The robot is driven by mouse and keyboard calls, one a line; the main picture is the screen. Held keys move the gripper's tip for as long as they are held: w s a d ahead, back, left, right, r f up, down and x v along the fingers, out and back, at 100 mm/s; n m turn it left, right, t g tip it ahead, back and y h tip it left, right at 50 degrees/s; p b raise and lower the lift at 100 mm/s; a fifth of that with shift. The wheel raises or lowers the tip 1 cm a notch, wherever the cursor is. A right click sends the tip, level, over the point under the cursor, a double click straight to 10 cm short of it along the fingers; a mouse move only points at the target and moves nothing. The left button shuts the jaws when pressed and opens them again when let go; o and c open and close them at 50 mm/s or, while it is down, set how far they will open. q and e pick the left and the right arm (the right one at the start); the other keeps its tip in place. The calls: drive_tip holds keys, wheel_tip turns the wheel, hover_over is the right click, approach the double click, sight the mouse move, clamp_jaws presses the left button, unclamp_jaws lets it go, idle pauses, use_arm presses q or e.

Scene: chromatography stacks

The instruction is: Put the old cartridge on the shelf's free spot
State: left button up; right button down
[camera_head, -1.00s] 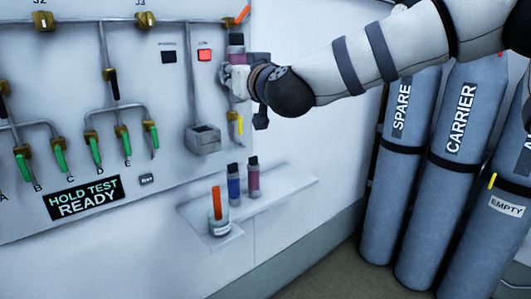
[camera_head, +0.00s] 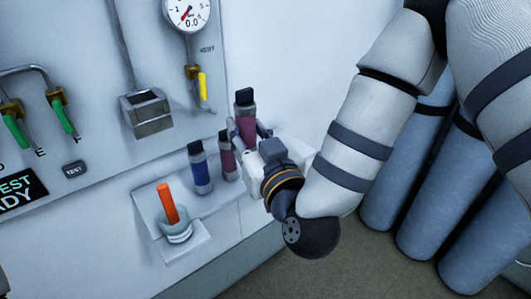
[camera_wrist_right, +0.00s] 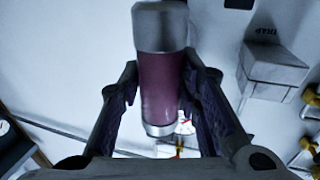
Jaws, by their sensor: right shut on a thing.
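My right gripper (camera_head: 250,140) is shut on a maroon cartridge (camera_head: 246,108) with a dark cap and grey collar, held upright. In the right wrist view the cartridge (camera_wrist_right: 160,85) is between both fingers (camera_wrist_right: 163,100). Its lower end is hidden by the gripper in the head view, so I cannot tell whether it touches the shelf (camera_head: 209,199). On the shelf stand a blue cartridge (camera_head: 201,173) and a second maroon cartridge (camera_head: 228,160), just left of the held one. The shelf's right end is mostly behind my gripper. My left gripper is not in view.
A cup (camera_head: 176,232) with an orange stick (camera_head: 168,203) stands on the shelf's front ledge. A grey trap box (camera_head: 148,113), a yellow-handled valve (camera_head: 203,86) and a gauge (camera_head: 188,13) are on the wall panel. Grey gas cylinders (camera_head: 433,206) stand to the right.

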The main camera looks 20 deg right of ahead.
drive_tip(key=w+d+f+b, duration=0.1)
drive_tip(key=w+f, duration=0.2)
drive_tip(key=w+d+f, duration=0.1)
drive_tip(key=w+f, duration=0.2)
drive_tip(key=w, duration=0.1)
drive_tip(key=w+d+f+b, duration=0.1)
drive_tip(key=w+d+f, duration=0.1)
drive_tip(key=w+f, duration=0.1)
drive_tip(key=shift+w+d+b, duration=0.1)
drive_tip(key=shift+w+b, duration=0.25)
drive_tip(key=shift+w, duration=0.25)
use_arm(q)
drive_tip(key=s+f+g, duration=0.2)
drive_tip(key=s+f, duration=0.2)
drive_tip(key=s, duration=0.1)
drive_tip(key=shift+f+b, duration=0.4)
use_arm(e)
drive_tip(key=shift+w+d+f, duration=0.1)
drive_tip(key=shift+w+f, duration=0.1)
drive_tip(key=shift+f, duration=0.75)
drive_tip(key=shift+w+d+f, duration=0.1)
drive_tip(key=shift+w+f, duration=0.05)
drive_tip(key=shift+f, duration=0.75)
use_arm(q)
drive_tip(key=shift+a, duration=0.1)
